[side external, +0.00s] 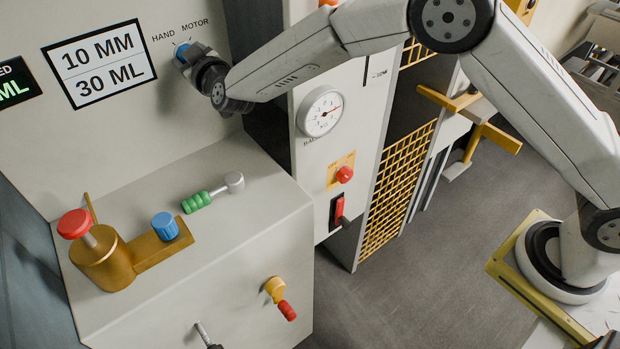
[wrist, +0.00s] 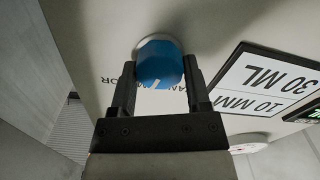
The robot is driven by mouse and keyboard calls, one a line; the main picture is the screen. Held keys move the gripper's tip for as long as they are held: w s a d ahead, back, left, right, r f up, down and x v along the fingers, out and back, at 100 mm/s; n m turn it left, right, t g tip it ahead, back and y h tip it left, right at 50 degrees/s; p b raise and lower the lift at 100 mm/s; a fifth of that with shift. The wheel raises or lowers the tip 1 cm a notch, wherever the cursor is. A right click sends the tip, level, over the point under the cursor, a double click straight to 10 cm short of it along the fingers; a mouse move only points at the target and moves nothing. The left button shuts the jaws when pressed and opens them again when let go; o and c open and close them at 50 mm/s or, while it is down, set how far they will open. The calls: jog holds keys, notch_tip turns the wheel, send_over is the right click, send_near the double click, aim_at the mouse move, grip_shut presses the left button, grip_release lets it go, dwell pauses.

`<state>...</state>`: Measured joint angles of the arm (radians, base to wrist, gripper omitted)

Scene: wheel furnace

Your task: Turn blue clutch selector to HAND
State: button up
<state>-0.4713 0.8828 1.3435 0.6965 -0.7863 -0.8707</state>
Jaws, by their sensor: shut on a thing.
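The blue clutch selector (wrist: 159,64) is a round knob on the pale upright panel, between my two fingers in the wrist view. It has a white pointer line on its near face. In the side external view only a small part of the selector (side external: 182,51) shows, under the printed words HAND and MOTOR. My gripper (side external: 190,57) reaches it from the right, and its fingers also show in the wrist view (wrist: 159,82). The gripper is shut on the selector. The gripper hides much of the knob, and I cannot tell for sure which word the pointer faces.
A sign reading 10 MM 30 ML (side external: 98,64) is beside the selector. A dial gauge (side external: 322,112) sits under my arm.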

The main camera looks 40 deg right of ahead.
jog(key=shift+a+n, duration=0.1)
jog(key=shift+n, duration=4.9)
jog(key=o, duration=1.3)
jog(key=shift+c, duration=0.2)
jog(key=shift+s, duration=0.1)
jog(key=s, duration=0.7)
jog(key=shift+s, duration=0.3)
